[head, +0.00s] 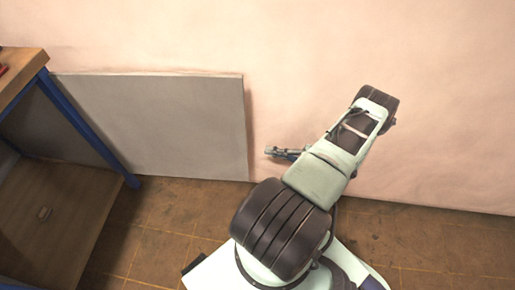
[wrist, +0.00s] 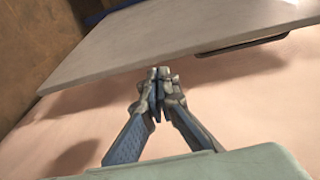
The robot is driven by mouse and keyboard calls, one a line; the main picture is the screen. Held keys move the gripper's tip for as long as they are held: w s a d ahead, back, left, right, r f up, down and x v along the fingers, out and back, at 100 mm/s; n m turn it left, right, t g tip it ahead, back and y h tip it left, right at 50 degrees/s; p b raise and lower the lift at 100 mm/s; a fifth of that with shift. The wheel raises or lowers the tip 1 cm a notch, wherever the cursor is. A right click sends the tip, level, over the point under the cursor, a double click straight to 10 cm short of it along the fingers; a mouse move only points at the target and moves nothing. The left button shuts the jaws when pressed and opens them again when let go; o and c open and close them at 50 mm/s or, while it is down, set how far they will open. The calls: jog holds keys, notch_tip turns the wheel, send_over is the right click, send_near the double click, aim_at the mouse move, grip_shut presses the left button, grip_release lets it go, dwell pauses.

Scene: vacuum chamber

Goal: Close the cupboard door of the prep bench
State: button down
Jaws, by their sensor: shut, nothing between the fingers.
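The cupboard door is a flat grey panel (head: 160,125) standing wide open, out to the right from the prep bench (head: 22,82). One broad face shows in the head view, with the pink wall behind it. In the wrist view the door (wrist: 180,38) crosses the upper part, and a dark handle (wrist: 242,44) shows along its lower right side. My gripper (head: 270,151) is just right of the door's free edge. In the wrist view its fingers (wrist: 160,73) are together and empty, close to the door's edge. Whether they touch it I cannot tell.
A red object (head: 3,70) is on the bench top. The pink wall (head: 330,50) is close behind. Brown floor (head: 150,240) lies clear before the door.

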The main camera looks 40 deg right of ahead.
notch_tip(320, 180, down, 4)
jog(key=s+d+t+h+b, duration=0.1)
jog(key=d+t, duration=0.1)
jog(key=w+a+m, duration=0.1)
jog(key=w+a, duration=0.3)
jog(key=w, duration=0.4)
jog(key=shift+w+a+b, duration=0.4)
jog(key=shift+b, duration=0.05)
jog(key=shift+s, duration=0.1)
